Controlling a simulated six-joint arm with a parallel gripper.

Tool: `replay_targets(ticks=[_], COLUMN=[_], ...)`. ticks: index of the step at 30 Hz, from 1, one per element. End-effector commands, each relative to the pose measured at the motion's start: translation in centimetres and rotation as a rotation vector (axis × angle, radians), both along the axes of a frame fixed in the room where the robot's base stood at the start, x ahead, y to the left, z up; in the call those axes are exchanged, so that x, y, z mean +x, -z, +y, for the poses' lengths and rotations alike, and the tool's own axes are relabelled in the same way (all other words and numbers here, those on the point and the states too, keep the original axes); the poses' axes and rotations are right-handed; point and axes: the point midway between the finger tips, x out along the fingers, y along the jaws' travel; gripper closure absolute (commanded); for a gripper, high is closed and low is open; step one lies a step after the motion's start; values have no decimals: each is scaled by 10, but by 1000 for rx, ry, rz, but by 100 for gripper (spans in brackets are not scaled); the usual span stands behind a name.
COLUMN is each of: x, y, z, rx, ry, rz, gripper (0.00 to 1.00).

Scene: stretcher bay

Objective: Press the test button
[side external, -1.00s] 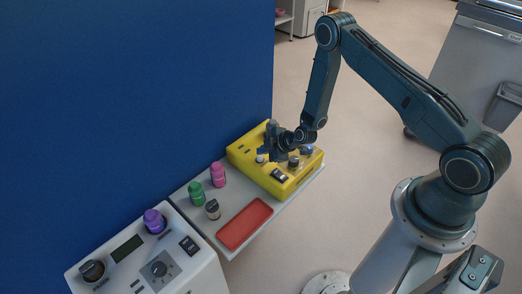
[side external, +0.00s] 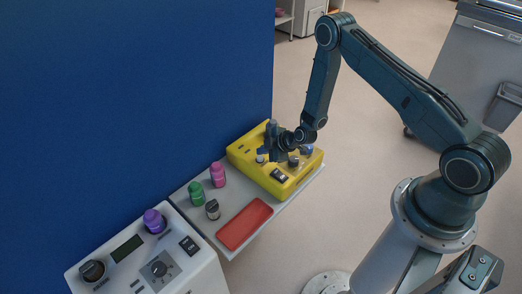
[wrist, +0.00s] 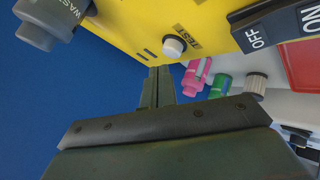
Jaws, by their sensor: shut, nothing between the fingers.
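The yellow box (side external: 304,172) stands on a pale shelf against the blue wall. Its test button (wrist: 173,46) is a round white knob beside the label TEST in the wrist view. It also shows as a small pale spot (side external: 260,159) in the side view. My gripper (wrist: 160,72) is shut and empty, with its fingertips close to the test button, just below it in the wrist view. I cannot tell whether they touch the box. In the side view my gripper (side external: 265,153) is over the box's left part.
An OFF/ON rocker switch (wrist: 275,25) and a grey WASTE knob (wrist: 50,18) are on the same box. A white machine (side external: 190,266) stands at the front left.

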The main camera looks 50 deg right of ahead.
Motion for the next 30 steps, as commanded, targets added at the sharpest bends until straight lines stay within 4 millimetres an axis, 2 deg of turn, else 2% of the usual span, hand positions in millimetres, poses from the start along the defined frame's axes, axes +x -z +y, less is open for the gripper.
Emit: replay_targets(ticks=[30], x=[0], y=[9], z=[0], rx=[0], ry=[0], rz=[0], gripper=[100])
